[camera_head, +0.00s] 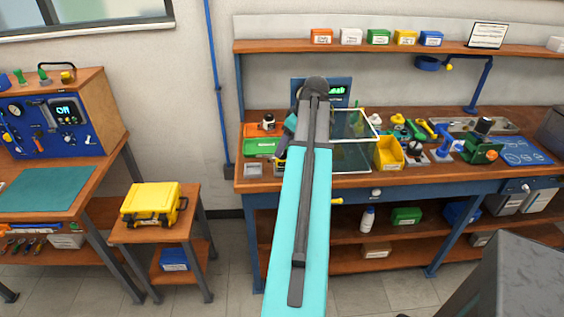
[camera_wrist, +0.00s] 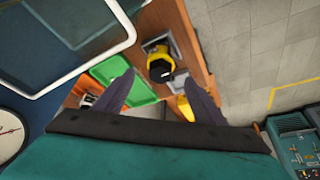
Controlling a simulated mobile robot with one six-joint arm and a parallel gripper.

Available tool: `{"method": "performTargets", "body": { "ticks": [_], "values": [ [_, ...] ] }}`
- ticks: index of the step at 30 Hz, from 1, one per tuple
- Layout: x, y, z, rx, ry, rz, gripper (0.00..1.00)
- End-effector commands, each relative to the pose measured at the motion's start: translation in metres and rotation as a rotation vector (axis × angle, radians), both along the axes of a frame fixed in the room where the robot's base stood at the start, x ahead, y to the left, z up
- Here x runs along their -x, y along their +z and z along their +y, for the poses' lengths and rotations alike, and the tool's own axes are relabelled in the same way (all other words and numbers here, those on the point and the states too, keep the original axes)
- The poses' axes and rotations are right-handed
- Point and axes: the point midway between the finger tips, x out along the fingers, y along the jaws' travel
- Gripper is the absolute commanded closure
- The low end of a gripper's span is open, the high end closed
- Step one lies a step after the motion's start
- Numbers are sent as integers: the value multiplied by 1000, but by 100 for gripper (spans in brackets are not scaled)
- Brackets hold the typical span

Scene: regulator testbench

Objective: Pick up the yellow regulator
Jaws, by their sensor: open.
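The yellow regulator (camera_wrist: 159,68), a rounded yellow body with a black part, stands on or at a grey square plate (camera_wrist: 155,45) on the wooden bench in the wrist view. My gripper (camera_wrist: 160,78) is open, with one dark finger on each side. The regulator shows between and beyond the fingertips, with no contact visible; the height gap is hard to judge. In the head view my teal arm reaches over the bench and hides most of the gripper and the regulator.
A green tray (camera_wrist: 138,88) lies left of the regulator in the wrist view, and also shows in the head view (camera_head: 262,146). A clear white-framed box (camera_head: 364,112) stands close to my arm. A yellow bin (camera_head: 389,155) and several fittings crowd the bench to its right.

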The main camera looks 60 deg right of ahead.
Motion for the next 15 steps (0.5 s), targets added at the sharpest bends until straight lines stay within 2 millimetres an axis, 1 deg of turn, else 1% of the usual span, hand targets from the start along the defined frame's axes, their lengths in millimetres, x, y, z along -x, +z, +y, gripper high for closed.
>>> {"method": "performTargets", "body": {
  "ticks": [8, 15],
  "values": [
    [-2, -4, 0, -2, 1, 1, 36],
    [-8, -20, 0, -2, 0, 1, 36]
  ]
}}
